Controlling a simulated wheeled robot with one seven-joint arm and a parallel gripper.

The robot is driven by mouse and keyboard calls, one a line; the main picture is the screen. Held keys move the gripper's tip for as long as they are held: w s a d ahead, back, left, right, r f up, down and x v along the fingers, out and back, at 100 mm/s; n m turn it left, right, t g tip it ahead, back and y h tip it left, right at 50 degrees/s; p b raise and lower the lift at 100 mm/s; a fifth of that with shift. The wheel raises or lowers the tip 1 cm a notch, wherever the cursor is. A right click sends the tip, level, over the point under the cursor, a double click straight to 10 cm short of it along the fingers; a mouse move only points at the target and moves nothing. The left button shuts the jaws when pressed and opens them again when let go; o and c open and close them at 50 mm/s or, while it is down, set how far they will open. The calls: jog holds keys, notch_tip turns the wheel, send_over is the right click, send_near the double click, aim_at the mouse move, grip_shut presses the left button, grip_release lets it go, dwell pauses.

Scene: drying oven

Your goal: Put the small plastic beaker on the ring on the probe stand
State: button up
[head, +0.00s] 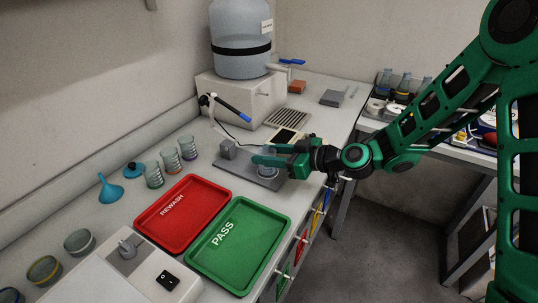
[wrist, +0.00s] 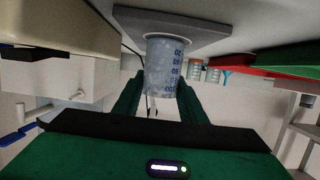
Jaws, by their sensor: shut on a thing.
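The small plastic beaker (head: 267,168), clear with blue markings, is between the fingers of my gripper (head: 268,155). It also shows in the wrist view (wrist: 166,65), which is upside down; my gripper's fingers (wrist: 157,92) are shut on its sides. The beaker is upright over the right part of the plate. In the wrist view its base meets or nearly meets the grey plate (wrist: 200,25); I cannot tell if it touches. The ring is mostly hidden under the beaker.
A red REWASH tray (head: 182,214) and a green PASS tray (head: 240,246) lie in front of the stand. Several beakers (head: 154,175) and a blue funnel (head: 110,190) stand left. A large water container (head: 240,45) stands behind on a white unit.

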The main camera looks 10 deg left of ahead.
jog(key=shift+f, duration=0.1)
jog(key=o, duration=1.2)
jog(key=shift+d, duration=0.15)
jog(key=v, duration=1.2)
